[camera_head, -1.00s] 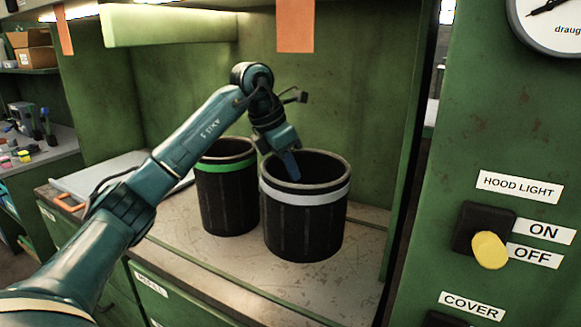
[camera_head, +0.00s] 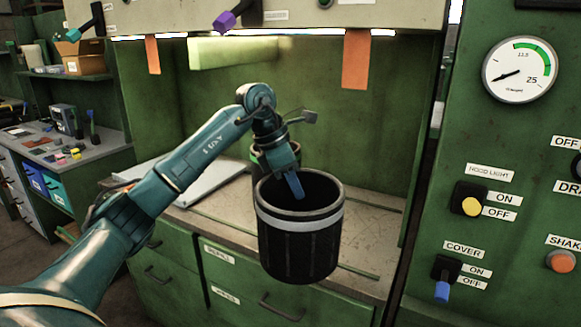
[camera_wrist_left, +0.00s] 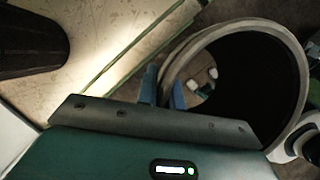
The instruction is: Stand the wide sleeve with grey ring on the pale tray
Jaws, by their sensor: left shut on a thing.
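The wide black sleeve with the grey ring (camera_head: 300,245) hangs upright, or nearly so, from my left gripper (camera_head: 297,190), in front of the counter. The pale tray (camera_head: 208,182) lies flat on the counter at the left, partly behind my arm. My right gripper is not in view.
A second dark sleeve (camera_head: 258,158) stands on the counter behind, mostly hidden here; it shows as a dark cylinder in the wrist view (camera_wrist_left: 32,38). Orange strips (camera_head: 356,60) hang from the hood edge. Counter (camera_head: 365,235) to the right is clear.

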